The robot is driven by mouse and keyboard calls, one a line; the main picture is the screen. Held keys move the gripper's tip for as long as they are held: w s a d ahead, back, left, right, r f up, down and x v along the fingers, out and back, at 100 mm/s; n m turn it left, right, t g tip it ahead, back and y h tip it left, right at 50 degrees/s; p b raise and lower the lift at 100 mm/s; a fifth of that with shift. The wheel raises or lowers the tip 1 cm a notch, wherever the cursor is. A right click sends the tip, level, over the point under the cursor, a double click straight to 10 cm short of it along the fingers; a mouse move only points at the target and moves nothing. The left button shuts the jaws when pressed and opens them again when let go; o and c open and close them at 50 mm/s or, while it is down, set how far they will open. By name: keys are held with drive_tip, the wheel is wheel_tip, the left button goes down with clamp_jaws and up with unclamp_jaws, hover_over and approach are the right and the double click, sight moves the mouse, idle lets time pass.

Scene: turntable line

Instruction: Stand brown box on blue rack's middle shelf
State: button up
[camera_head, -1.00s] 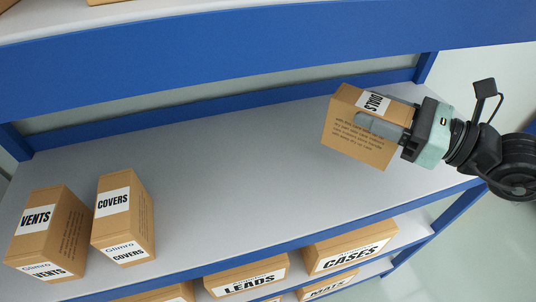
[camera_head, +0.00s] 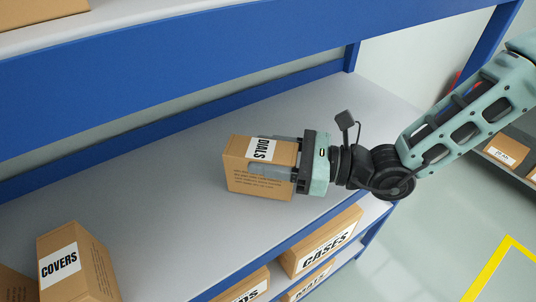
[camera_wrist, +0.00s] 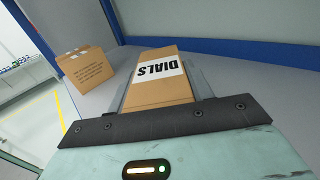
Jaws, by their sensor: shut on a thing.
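The brown box (camera_head: 252,180) has a white DIALS label and stands about upright at the middle shelf (camera_head: 170,230) of the blue rack (camera_head: 200,78). My gripper (camera_head: 270,170) is shut on this box from the right, one finger showing along its side. In the wrist view the DIALS box (camera_wrist: 158,92) sits between my fingers (camera_wrist: 160,95). The box's underside is hidden, so I cannot tell whether it touches the shelf.
A COVERS box (camera_head: 75,265) stands at the shelf's left end, with another box partly cut off beside it. CASES (camera_head: 320,240) and other boxes sit on the shelf below. Shelf surface is bare between COVERS and DIALS. Another brown box (camera_wrist: 85,65) shows in the wrist view.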

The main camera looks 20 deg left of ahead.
drive_tip(key=shift+f, duration=0.3)
drive_tip(key=shift+f, duration=0.15)
drive_tip(key=o, duration=1.2)
drive_tip(key=shift+r, duration=0.25)
drive_tip(key=d, duration=0.4)
drive_tip(key=d+b, duration=0.1)
drive_tip(key=d, duration=0.3)
drive_tip(key=w+d, duration=0.1)
drive_tip(key=d, duration=0.3)
drive_tip(key=shift+f+b, duration=0.15)
drive_tip(key=shift+b, duration=0.2)
